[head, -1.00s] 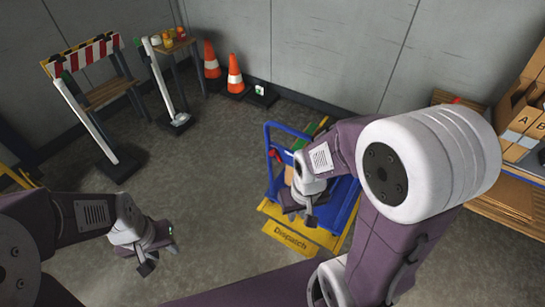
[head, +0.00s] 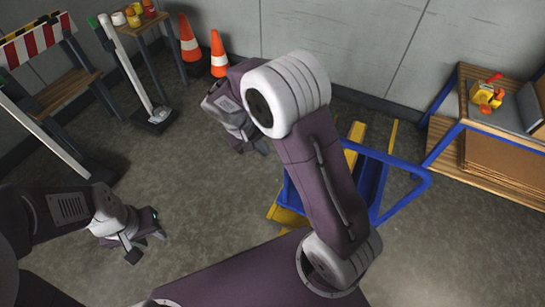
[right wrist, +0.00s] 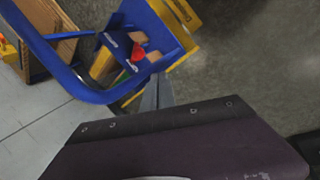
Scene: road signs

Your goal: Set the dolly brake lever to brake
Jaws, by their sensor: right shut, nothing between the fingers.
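The blue and yellow dolly (head: 372,185) stands right of centre in the head view, partly hidden behind my right arm. Its blue handle (head: 426,182) juts to the right. In the right wrist view the dolly's blue deck (right wrist: 165,38) shows with a red piece (right wrist: 138,53) on it, possibly the brake lever; its setting is unreadable. My right gripper (head: 258,148) is shut and empty, up and left of the dolly; its fingers (right wrist: 157,92) also show in the right wrist view. My left gripper (head: 146,244) is open and empty over the floor at left.
Two orange cones (head: 219,55) stand by the back wall. A striped barrier (head: 35,42) and a post on a dark base (head: 155,118) are at upper left. A wooden bench (head: 480,150) with blue legs stands at right. The floor at left centre is clear.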

